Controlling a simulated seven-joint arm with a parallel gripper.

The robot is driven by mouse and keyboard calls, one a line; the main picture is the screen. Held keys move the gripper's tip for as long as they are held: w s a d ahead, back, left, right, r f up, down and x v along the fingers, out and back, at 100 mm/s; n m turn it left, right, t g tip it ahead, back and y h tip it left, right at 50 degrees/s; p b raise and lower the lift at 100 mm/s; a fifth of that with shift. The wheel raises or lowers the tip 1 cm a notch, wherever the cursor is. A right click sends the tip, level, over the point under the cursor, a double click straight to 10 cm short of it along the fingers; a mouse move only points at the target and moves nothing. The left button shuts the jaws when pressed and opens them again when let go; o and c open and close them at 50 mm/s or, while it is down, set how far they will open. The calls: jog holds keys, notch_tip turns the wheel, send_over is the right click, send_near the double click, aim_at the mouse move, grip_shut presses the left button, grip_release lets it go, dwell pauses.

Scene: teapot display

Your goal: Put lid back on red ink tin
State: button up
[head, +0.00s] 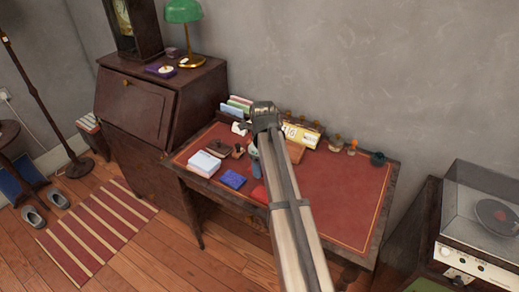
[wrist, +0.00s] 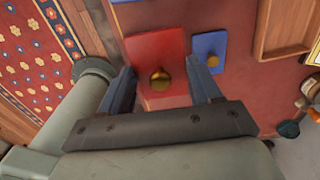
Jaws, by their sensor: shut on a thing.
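A flat red lid (wrist: 147,49) with a round brass knob lies between my fingers in the wrist view. My gripper (wrist: 163,84) is shut on this red lid, one finger at each side. The lid looks larger than the blue one beside it. The lid covers what is under it, so I cannot tell whether it touches a tin. In the head view my gripper (head: 255,167) points down over the desk, and a bright red piece (head: 258,195) shows just below it, partly behind my arm. I cannot tell there whether that is lid or tin.
A blue lidded tin (wrist: 212,45) with a brass knob sits close beside the red lid. A wooden tray (wrist: 262,38) lies beyond it. A dark blue flat item (head: 232,179) and white papers (head: 204,163) are left on the desk.

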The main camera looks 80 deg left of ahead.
aim_at(264, 193)
jog(key=d, duration=0.2)
jog(key=d+f, duration=0.1)
jog(key=shift+s+d, duration=0.2)
jog(key=shift+d, duration=0.2)
jog(key=shift+f, duration=2.9)
jog(key=shift+f, duration=0.15)
jog(key=o, duration=1.3)
jog(key=shift+c, duration=0.2)
jog(key=shift+r, duration=0.2)
jog(key=shift+r, duration=3.3)
